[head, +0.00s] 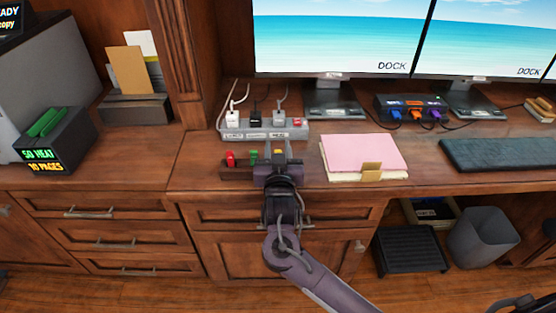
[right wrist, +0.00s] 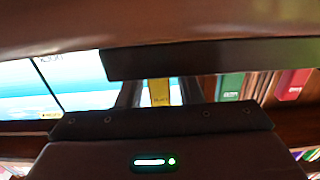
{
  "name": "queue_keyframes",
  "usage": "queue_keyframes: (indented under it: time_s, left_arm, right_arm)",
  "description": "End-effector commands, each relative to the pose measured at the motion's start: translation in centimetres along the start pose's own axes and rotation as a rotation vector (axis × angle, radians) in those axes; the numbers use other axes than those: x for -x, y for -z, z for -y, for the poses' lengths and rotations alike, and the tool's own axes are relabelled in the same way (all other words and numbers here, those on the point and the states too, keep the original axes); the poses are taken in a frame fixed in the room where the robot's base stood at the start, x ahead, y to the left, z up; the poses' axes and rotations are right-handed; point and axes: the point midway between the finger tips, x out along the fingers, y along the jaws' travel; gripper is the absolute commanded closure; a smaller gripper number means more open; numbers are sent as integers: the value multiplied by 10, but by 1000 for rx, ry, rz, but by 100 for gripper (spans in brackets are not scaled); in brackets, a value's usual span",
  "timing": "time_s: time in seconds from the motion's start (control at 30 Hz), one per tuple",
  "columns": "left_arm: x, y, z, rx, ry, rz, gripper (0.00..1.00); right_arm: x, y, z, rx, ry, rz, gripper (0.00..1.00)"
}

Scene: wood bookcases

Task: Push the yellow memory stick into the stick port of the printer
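The yellow memory stick (head: 279,152) stands in a dark wooden rack (head: 236,171) at the desk's front edge, beside a red stick (head: 230,159) and a green stick (head: 253,157). My right gripper (head: 278,160) is at the yellow stick. In the right wrist view, the yellow stick (right wrist: 159,92) lies between my two dark fingers, with a visible gap, so the gripper looks open around it. A large grey machine (head: 50,75) at the far left, with a lit text panel (head: 10,14) above, appears to be the printer. I cannot make out its stick port. My left gripper is not in view.
A power strip (head: 262,132) with plugs and cables stands behind the rack. A pink folder stack (head: 362,154) lies to its right.

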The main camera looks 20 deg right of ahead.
Motion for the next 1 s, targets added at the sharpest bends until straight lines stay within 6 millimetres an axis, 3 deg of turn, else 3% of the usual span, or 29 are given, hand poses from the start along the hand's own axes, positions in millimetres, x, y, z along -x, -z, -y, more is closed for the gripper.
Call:
queue_keyframes:
  time_s: [0.03, 0.23, 0.67, 0.83, 1.0]
  left_arm:
    - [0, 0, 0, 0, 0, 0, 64]
    - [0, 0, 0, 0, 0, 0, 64]
    - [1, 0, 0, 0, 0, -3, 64]
    - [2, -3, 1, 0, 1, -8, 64]
    - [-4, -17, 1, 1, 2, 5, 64]
  right_arm:
    - [0, 0, 0, 0, 0, 0, 74]
    - [0, 0, 0, 0, 0, 0, 100]
    - [0, 8, 0, -1, 0, -1, 100]
    - [0, 31, 0, -3, 0, -2, 100]
    - [0, 78, 1, -7, 0, -5, 100]
